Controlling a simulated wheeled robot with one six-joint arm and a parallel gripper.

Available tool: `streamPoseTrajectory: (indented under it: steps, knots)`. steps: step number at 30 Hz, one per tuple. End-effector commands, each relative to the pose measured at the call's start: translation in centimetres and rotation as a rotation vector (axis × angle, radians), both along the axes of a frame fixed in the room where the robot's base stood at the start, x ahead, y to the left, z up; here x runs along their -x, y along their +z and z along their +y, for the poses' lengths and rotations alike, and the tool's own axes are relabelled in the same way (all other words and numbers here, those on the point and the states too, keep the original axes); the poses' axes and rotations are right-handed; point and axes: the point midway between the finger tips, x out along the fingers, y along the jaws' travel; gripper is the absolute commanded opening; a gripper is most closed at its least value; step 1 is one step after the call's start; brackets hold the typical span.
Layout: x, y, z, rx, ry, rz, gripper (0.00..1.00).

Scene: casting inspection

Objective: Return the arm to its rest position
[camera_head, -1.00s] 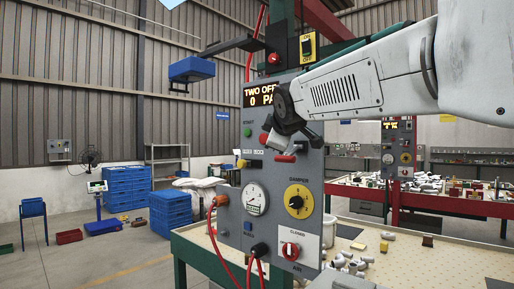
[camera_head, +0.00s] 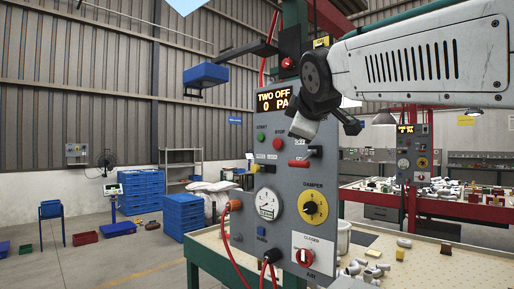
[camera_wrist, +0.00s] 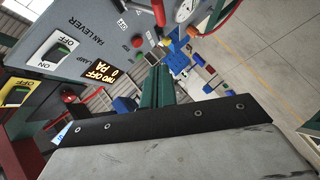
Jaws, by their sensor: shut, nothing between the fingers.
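My white arm enters from the right in the head view, above and in front of the grey control panel (camera_head: 279,220). Its dark wrist joint hangs beside the lit display reading "TWO OFF 0 PA" (camera_head: 273,101). My gripper (camera_head: 350,124) shows small and dark below the wrist, near the panel's upper right edge. It is shut and empty. In the wrist view, a dark bar with screws and a pale surface of mine fill the bottom. The panel's display (camera_wrist: 103,72) and fan lever switch (camera_wrist: 58,50) show at the left there.
The panel carries a red-tipped lever (camera_head: 298,164), a gauge (camera_head: 267,204) and a yellow damper dial (camera_head: 313,207). A worktable (camera_head: 415,265) with castings stands behind. Open floor lies at the left.

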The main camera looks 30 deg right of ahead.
Motion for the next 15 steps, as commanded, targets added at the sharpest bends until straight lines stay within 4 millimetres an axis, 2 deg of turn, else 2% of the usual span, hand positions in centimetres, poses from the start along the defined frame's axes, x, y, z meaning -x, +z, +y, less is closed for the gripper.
streamPoseTrajectory:
  steps: [5,8,11,14,15]
  knots:
    - [0.0,0.0,0.0,-0.003,-0.001,-0.001,0.0]
    - [0.2,-0.5,-0.1,-0.062,-0.03,0.001,0.0]
    - [1.0,-4.9,0.1,-0.223,-0.108,0.073,0.0]
    - [3.3,-11.4,1.3,-0.417,-0.212,0.186,0.0]
    - [4.5,-14.1,2.1,-0.493,-0.257,0.237,0.0]
